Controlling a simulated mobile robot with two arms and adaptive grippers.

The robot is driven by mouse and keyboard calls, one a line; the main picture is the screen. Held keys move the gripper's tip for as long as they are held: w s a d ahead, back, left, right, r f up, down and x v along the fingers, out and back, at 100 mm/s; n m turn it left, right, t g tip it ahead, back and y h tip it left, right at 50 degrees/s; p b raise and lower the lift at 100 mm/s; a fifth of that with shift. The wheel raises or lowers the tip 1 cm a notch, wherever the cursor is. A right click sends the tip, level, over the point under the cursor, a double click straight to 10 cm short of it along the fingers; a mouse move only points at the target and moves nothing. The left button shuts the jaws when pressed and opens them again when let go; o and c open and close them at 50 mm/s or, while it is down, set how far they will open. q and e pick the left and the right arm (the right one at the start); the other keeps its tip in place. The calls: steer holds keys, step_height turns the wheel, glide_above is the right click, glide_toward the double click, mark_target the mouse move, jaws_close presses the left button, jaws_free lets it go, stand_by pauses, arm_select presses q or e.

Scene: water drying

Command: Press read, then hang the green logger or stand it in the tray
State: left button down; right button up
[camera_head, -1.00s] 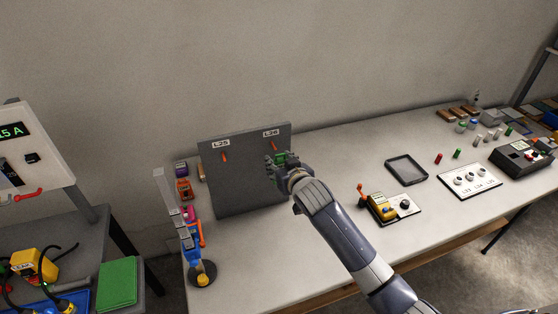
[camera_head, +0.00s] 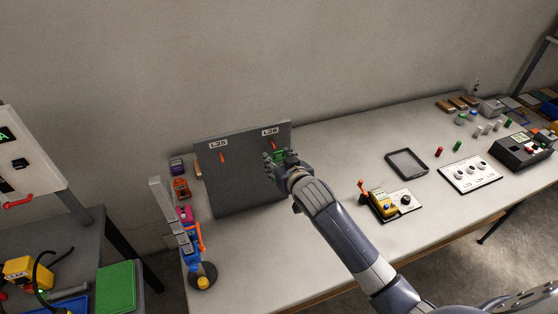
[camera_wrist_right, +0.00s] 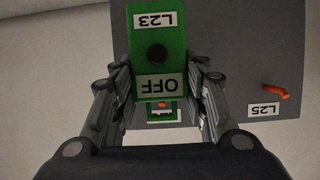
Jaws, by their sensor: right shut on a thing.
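My right gripper (camera_head: 280,163) is shut on the green logger (camera_head: 280,155), in front of the grey board's upper right. In the right wrist view the logger (camera_wrist_right: 158,58) shows upside down, with the label L23, a dark round spot and the word OFF; the gripper's fingers (camera_wrist_right: 160,85) flank it. The grey board (camera_head: 240,185) has two orange pegs: the left one (camera_head: 222,158) under L25, the right one (camera_head: 275,147) under a label that seems to read L26. Whether the logger touches the board or right peg is unclear. A dark empty tray (camera_head: 407,163) lies right of my arm. My left gripper is out of view.
A yellow device (camera_head: 381,204) with an orange lever stands right of my forearm. A white plate with round sockets (camera_head: 470,174) and a dark box (camera_head: 520,152) lie further right. A stand with blue and orange parts (camera_head: 188,232) is left of the board.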

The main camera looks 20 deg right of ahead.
mark_target(271, 147)
steer(key=shift+w+r, duration=0.1)
steer(key=shift+w, duration=1)
steer(key=shift+w+a+b, duration=0.1)
steer(key=shift+w+b, duration=0.2)
steer(key=shift+w, duration=0.25)
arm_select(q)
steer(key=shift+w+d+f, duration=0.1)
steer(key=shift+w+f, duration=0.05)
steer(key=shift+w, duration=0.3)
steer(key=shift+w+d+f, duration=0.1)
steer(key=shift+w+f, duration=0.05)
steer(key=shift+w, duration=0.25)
arm_select(e)
steer(key=shift+w+r, duration=0.1)
steer(key=shift+r, duration=0.2)
